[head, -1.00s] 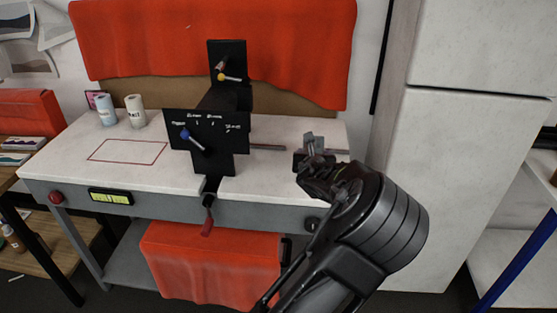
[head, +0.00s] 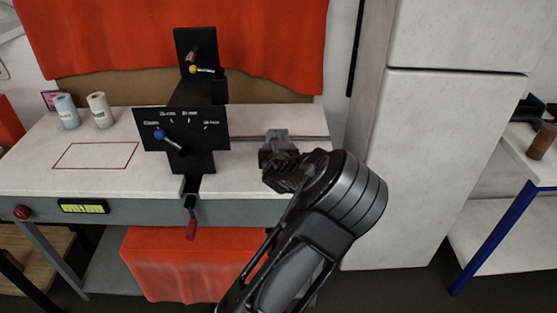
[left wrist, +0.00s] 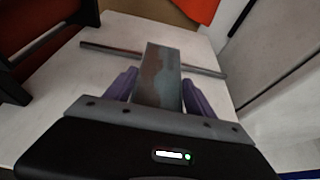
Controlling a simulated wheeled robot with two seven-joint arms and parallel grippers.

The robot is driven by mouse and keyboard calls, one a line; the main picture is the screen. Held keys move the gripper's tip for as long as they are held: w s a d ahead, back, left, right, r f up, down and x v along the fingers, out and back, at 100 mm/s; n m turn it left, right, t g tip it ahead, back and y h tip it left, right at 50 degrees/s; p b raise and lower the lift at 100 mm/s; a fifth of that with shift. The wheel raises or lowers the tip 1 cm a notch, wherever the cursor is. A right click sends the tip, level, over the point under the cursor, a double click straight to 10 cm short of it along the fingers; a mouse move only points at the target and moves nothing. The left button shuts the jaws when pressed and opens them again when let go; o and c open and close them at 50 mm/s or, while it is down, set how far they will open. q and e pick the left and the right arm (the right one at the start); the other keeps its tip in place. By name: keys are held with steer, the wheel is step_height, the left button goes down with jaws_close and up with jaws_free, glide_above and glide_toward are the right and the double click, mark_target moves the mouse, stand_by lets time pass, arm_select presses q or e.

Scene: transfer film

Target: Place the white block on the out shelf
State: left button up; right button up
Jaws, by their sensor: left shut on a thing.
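My left gripper (head: 278,150) is shut on a block (head: 277,135) at the right end of the white workbench, in the head view. In the left wrist view the block (left wrist: 158,75) stands up between the two purple finger pads and looks grey rather than white. I cannot tell whether it touches the bench. At the right edge of the head view is a white shelf unit (head: 541,166) with a blue leg; no label shows that it is the out shelf. My right gripper is not in view.
A black stand with a dial plate (head: 182,128) and knobs is left of the gripper, on a metal rail (left wrist: 105,49). Two rolls (head: 99,110) stand at the bench's back left. A tall white cabinet (head: 408,170) stands between bench and shelf unit.

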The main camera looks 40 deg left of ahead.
arm_select(q)
steer(key=shift+f, duration=0.45)
steer(key=shift+f, duration=0.15)
step_height(320, 180, down, 4)
steer(key=shift+r, duration=0.2)
steer(key=o, duration=1.6)
steer(key=shift+o, duration=0.2)
steer(key=v, duration=1.2)
steer(key=shift+d, duration=0.1)
